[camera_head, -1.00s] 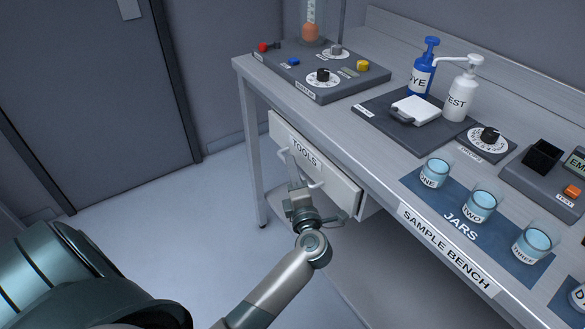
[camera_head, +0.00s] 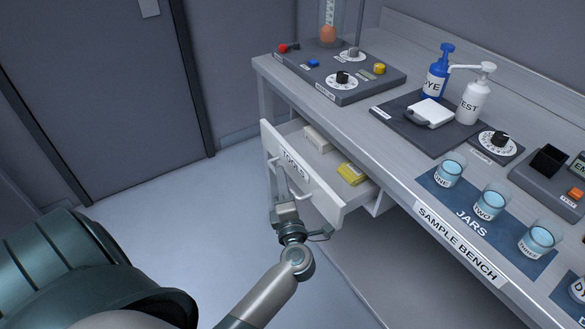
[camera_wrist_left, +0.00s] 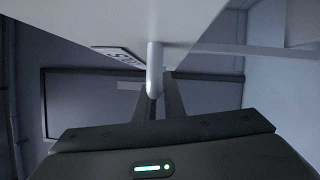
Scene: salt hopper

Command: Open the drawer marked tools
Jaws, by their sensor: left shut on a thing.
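The white drawer (camera_head: 325,202) marked TOOLS stands partly pulled out from under the bench, with its inside showing. A pale box (camera_head: 318,140) and a yellow item (camera_head: 351,173) lie in it. My left gripper (camera_head: 281,180) is at the drawer's front and shut on its bar handle. In the left wrist view the handle (camera_wrist_left: 154,70) runs between the fingers (camera_wrist_left: 160,98), under the drawer front with part of its label showing. My right gripper is in neither view.
Open floor (camera_head: 190,210) lies left of the drawer. A dark door (camera_head: 100,90) is in the wall behind.

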